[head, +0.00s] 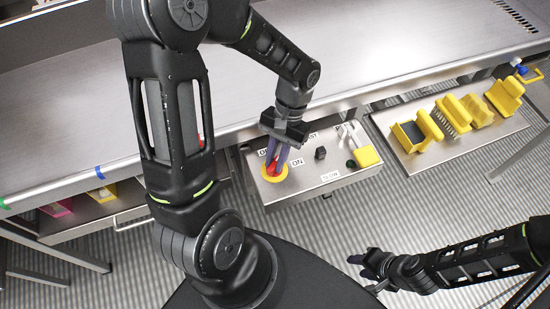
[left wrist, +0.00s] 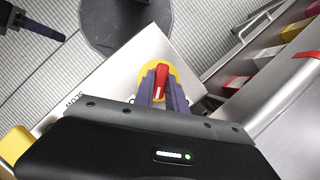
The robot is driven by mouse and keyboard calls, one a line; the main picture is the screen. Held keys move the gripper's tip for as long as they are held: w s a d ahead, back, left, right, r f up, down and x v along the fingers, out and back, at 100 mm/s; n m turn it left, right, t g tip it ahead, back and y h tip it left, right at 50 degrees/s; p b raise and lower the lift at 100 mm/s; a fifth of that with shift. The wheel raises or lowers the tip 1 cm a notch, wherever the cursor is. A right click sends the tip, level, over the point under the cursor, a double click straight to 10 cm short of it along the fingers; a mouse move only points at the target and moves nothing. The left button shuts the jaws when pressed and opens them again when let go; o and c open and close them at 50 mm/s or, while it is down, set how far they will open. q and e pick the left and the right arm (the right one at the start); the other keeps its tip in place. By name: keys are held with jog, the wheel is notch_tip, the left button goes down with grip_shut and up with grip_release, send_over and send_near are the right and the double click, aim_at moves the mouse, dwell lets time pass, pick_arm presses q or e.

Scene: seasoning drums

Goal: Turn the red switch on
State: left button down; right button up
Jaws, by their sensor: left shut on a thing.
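The red switch (head: 271,169) is a red knob on a round yellow plate (head: 283,174), set in a metal control panel (head: 310,186) below the table edge. My left gripper (head: 273,160) reaches down over it, with its fingers closed around the knob. In the left wrist view the red knob (left wrist: 161,80) stands between the two purple fingertips, with a white mark along it. An "ON" label (head: 297,162) is to the right of the knob; another label behind the fingers is partly hidden. My right gripper (head: 368,264) hangs over the floor at lower right, away from the panel; its opening is unclear.
The panel also carries a black knob (head: 320,153), a green button (head: 351,163), a yellow block (head: 367,156) and a "SLOW" label (head: 330,176). A metal tray (head: 408,158) with several yellow brushes or scrapers is to the right. The steel tabletop (head: 400,45) is largely clear.

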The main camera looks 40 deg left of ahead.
pick_arm(q)
jog(key=m+y, duration=0.1)
jog(key=m, duration=0.2)
jog(key=shift+d+m, duration=0.1)
jog(key=shift+m, duration=0.3)
jog(key=shift+d+m+t+y+b, duration=0.1)
jog(key=shift+m+t+y+b, duration=0.6)
jog(key=shift+m, duration=1.2)
jog(key=c, duration=1.4)
grip_release()
jog(key=shift+o, duration=0.2)
jog(key=v, duration=0.7)
jog(key=shift+w+d+r+g+y, duration=0.2)
jog(key=shift+r+g+y, duration=0.1)
